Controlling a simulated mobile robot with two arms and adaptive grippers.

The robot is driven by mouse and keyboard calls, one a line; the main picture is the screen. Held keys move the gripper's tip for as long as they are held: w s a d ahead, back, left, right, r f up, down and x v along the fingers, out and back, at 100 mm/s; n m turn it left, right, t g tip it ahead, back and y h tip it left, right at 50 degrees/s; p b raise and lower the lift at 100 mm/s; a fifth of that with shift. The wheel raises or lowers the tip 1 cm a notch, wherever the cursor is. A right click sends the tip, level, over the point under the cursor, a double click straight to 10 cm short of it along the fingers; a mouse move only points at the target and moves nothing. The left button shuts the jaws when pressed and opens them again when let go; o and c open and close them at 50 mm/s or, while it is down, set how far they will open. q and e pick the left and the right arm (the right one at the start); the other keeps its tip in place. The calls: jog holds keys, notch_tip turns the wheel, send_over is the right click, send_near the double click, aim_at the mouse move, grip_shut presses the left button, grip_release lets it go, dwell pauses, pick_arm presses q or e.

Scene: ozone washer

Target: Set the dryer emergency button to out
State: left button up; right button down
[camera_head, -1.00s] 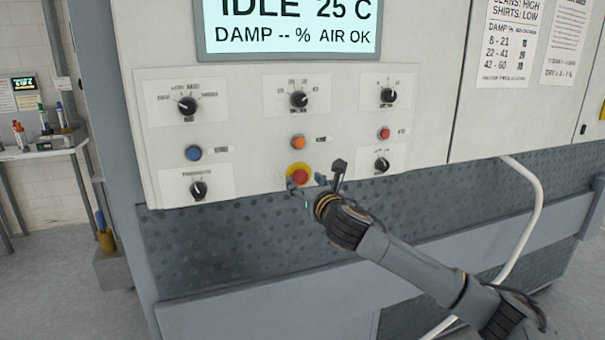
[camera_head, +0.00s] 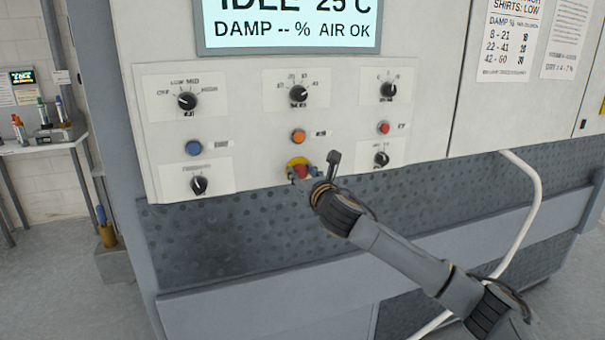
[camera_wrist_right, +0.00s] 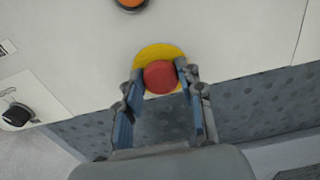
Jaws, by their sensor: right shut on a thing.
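The dryer emergency button is a red mushroom button (camera_head: 301,171) on a yellow round plate, low in the middle of the white control panel. It also shows in the right wrist view (camera_wrist_right: 160,77), with the yellow plate (camera_wrist_right: 150,52) behind it. My right gripper (camera_head: 302,176) is at the button, its arm coming in from the lower right. In the right wrist view its two blue-padded fingers (camera_wrist_right: 161,82) are on either side of the red cap, shut on it. The gripper hides part of the button's lower edge in the head view. My left gripper is not in view.
An orange button (camera_head: 298,136) sits just above, a blue button (camera_head: 194,148) to the left and a red button (camera_head: 384,128) to the upper right. Several black knobs surround them, one (camera_head: 381,159) near my arm. The screen (camera_head: 290,28) reads "DAMP -- % AIR OK". A white hose (camera_head: 535,200) hangs at right.

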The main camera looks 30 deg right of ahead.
jog(key=shift+s+a+r+p, duration=0.1)
jog(key=shift+s+p, duration=0.2)
jog(key=shift+p, duration=0.3)
jog(key=shift+s, duration=0.2)
jog(key=shift+f, duration=0.25)
jog(key=c, duration=0.9)
grip_release()
jog(key=shift+c, duration=0.2)
jog(key=shift+o, duration=0.4)
jog(key=shift+s+r, duration=0.1)
jog(key=v, duration=1.2)
jog(key=shift+r, duration=0.1)
